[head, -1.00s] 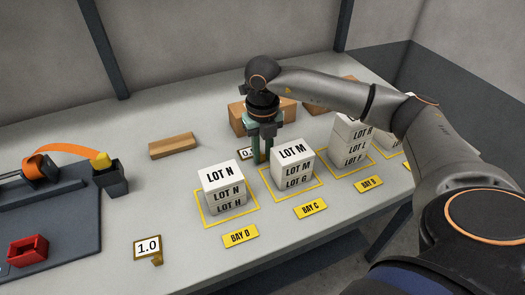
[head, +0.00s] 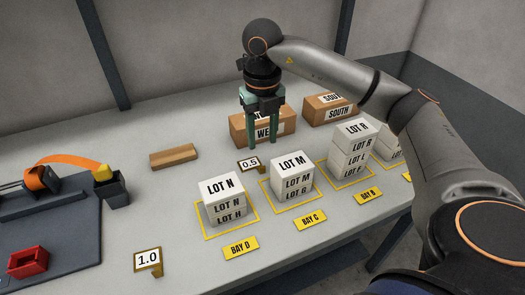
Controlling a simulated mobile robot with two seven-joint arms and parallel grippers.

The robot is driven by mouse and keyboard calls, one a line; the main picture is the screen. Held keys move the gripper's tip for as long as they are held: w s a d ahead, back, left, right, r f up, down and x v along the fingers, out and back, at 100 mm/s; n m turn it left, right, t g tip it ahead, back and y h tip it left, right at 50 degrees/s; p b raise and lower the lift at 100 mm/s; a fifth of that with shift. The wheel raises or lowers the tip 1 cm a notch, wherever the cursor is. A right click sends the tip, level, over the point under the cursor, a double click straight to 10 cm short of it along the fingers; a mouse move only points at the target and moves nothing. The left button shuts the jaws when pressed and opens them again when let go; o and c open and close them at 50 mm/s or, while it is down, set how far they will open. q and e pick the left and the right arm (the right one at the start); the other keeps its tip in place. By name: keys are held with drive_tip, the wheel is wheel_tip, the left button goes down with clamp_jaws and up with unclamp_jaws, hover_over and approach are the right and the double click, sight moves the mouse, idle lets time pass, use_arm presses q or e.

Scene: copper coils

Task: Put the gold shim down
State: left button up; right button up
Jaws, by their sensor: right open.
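A small gold-edged shim (head: 249,164) with a white face marked 0.5 stands on the grey table, behind and between the LOT N and LOT M stacks. A similar gold-edged piece (head: 148,261) marked 1.0 stands near the front edge at the left. My right gripper (head: 262,139) points down with its two green fingers apart and nothing between them. Its fingertips are above and just behind the 0.5 piece, apart from it. My left gripper is out of view.
White box stacks stand in yellow outlines, LOT N (head: 223,189) and LOT M (head: 291,168) nearest. Cardboard boxes (head: 240,131) stand behind the gripper. A wooden block (head: 174,156) lies left. A dark mat (head: 60,225) holds a red tray (head: 28,262). Table between block and stacks is clear.

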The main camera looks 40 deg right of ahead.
drive_tip(key=shift+r, duration=1.6)
idle(0.7)
